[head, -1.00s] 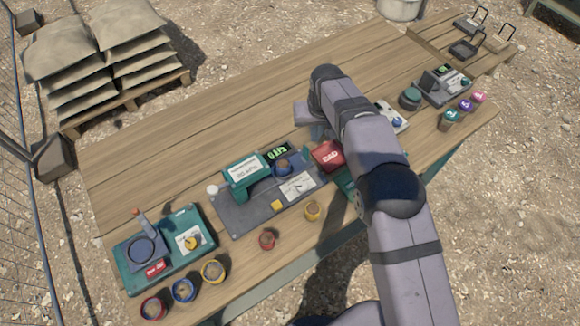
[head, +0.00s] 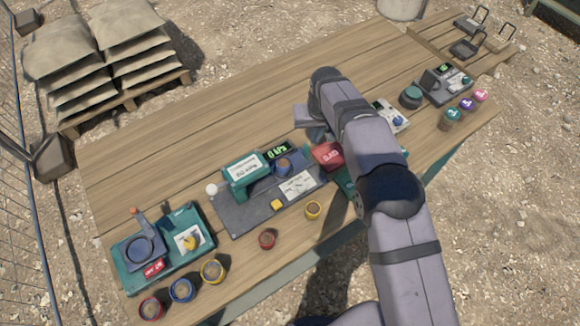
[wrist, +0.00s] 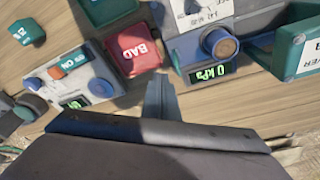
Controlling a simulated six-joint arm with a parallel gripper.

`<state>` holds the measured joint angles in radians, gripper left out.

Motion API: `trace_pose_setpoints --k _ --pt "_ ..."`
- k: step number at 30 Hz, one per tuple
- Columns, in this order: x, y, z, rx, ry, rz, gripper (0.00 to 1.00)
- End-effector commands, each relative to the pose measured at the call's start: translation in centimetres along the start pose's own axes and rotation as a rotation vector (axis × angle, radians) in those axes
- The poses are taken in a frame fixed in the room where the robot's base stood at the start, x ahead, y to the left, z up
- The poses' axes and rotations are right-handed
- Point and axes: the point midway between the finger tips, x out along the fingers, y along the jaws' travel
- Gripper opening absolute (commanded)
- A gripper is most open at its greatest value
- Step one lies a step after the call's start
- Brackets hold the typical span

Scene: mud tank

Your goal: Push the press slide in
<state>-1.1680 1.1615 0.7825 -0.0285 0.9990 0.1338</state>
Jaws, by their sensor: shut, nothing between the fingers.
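The press has a dark grey base (head: 238,213), a teal bridge (head: 241,176) and a green display (head: 278,151) reading 0 kPa. A blue-rimmed sample cup (head: 284,167) stands to the right of the bridge, apparently on the slide; the slide's outline is hard to make out. In the wrist view the cup (wrist: 220,44), display (wrist: 209,74) and bridge (wrist: 297,48) show at upper right. My gripper (wrist: 161,94) is shut and empty, beside the press's display end, left of the cup. My arm hides most of it in the head view.
A red BAD bin (wrist: 133,52) is close to the left of my fingers. A grey device with an ON switch (wrist: 76,82) lies beyond it. Several sample cups line the table's (head: 200,130) front edge, and a teal device (head: 163,250) stands at left. The table behind the press is clear.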

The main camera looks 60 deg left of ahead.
Motion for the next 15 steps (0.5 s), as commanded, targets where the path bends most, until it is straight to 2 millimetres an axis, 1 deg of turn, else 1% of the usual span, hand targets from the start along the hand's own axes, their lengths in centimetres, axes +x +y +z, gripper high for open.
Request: trace_pose_setpoints --k 1,15 --pt "0.4 0.0 0.1 0.0 -0.001 0.0 0.0" --pt "2.3 0.0 0.5 0.0 0.0 0.0 0.0"
